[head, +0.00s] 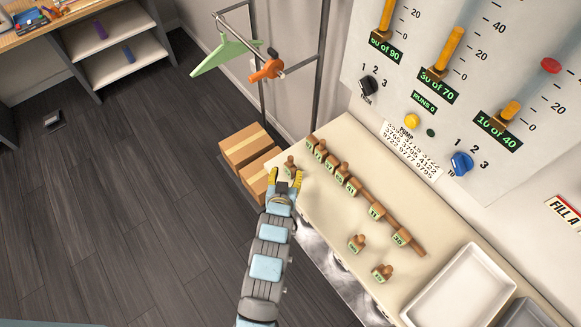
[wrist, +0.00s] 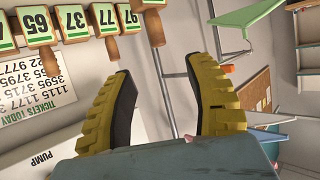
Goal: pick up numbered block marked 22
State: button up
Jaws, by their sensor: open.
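My gripper (head: 285,175) has yellow fingers and is open over the left end of the cream counter. It also shows open in the wrist view (wrist: 163,72), with nothing between its fingers. A small brown block with a green label (head: 290,166) stands just beyond the fingertips in the head view; its number is not readable. Several similar blocks stand in a row, among them one (head: 341,173) in its middle. Two loose blocks, one (head: 356,243) and another (head: 382,272), stand nearer the front. In the wrist view, labels seem to read 65 (wrist: 34,27), 37 (wrist: 74,19) and 77 (wrist: 112,19). I cannot make out 22.
A brown rail (head: 412,246) runs along the row of blocks. A white tray (head: 459,287) lies at the counter's right. A panel with gauges and knobs (head: 461,163) rises behind. Cardboard boxes (head: 243,146) and a garment rail (head: 325,45) stand at the far left end.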

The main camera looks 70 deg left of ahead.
aim_at(290, 160)
jog(key=x, duration=0.4)
jog(key=shift+w+a, duration=0.1)
jog(key=shift+a, duration=0.05)
jog(key=shift+a+f, duration=0.1)
jog(key=shift+f, duration=0.05)
jog(key=shift+p+x, duration=0.4)
jog(key=shift+x, duration=0.5)
jog(key=shift+f+x, duration=0.25)
jog(key=shift+x, duration=1.3)
grip_shut()
